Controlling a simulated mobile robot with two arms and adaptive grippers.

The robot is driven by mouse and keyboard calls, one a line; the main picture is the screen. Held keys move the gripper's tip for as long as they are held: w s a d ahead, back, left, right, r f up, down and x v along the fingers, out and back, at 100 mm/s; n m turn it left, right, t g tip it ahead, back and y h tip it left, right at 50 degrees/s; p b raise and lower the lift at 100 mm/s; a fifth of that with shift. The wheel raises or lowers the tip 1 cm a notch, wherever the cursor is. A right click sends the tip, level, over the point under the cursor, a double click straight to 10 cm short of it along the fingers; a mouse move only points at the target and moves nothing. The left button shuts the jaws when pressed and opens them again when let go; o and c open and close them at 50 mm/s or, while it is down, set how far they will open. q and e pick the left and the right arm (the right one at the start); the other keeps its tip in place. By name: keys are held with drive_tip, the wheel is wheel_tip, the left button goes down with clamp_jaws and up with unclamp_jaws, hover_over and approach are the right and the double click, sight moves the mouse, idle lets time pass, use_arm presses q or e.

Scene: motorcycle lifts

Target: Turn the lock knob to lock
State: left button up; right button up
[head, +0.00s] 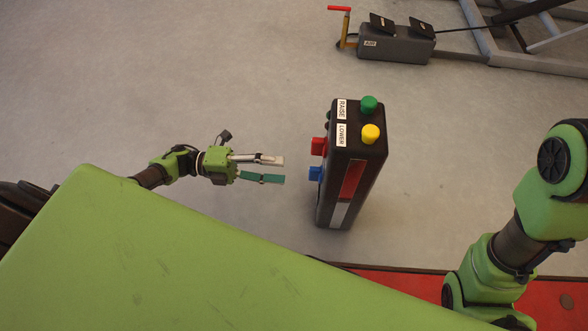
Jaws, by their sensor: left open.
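A black control box (349,190) stands upright on the floor, with RAISE and LOWER labels on its top. A green knob (369,104) and a yellow knob (371,133) are at its top right. A red knob (319,146) and a blue knob (315,173) stick out from its left side. No lock label is readable, so I cannot tell which one is the lock knob. My left gripper (281,170) is open and empty, pointing right at the red and blue knobs, with a gap between. My right arm shows at the right, but its gripper is out of view.
A grey pedal unit (396,45) marked AIR, with black pedals and a red-tipped lever, lies at the top right beside a grey metal frame (520,57). A red platform edge (400,283) runs along the bottom right. The concrete floor left of the box is clear.

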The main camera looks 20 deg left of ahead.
use_arm(q)
drive_tip(key=shift+v, duration=2.25)
